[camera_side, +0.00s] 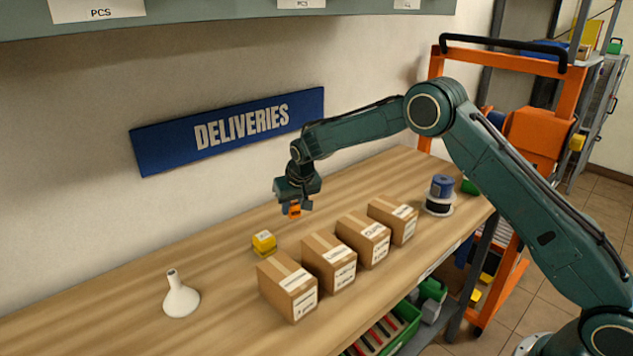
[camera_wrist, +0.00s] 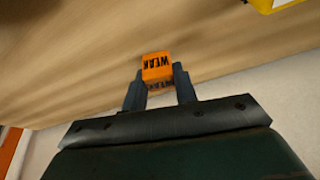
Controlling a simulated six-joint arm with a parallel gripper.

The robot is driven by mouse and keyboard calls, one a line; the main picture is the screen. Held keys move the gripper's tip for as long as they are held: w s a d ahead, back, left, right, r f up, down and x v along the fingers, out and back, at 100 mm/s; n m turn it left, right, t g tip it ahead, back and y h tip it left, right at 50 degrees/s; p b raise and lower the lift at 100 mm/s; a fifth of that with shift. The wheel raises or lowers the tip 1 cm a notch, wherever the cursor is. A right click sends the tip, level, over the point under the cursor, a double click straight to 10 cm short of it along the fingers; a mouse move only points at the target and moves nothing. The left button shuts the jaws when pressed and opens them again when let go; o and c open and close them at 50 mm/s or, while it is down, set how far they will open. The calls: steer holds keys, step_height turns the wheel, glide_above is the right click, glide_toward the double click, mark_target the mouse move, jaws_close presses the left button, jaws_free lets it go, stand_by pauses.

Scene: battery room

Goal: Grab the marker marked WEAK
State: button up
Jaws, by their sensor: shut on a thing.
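The orange marker (camera_wrist: 157,66) with WEAK printed in black is between the two fingers of my gripper (camera_wrist: 158,83) in the wrist view. My gripper is shut on it. In the side view the orange marker (camera_side: 295,211) shows at the tips of my gripper (camera_side: 297,205), which appears to hold it above the wooden bench, behind the row of boxes. The gap between marker and bench is hard to judge.
A yellow block (camera_side: 264,243) stands on the bench (camera_side: 120,325), left of my gripper. Several cardboard boxes (camera_side: 328,262) line the front edge. A white funnel (camera_side: 180,295) stands at left, a blue-and-black spool stack (camera_side: 440,195) at right. The wall with a DELIVERIES sign (camera_side: 230,130) is behind.

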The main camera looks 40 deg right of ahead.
mark_target(294, 204)
step_height(294, 204, up, 17)
stand_by(0.4)
stand_by(0.5)
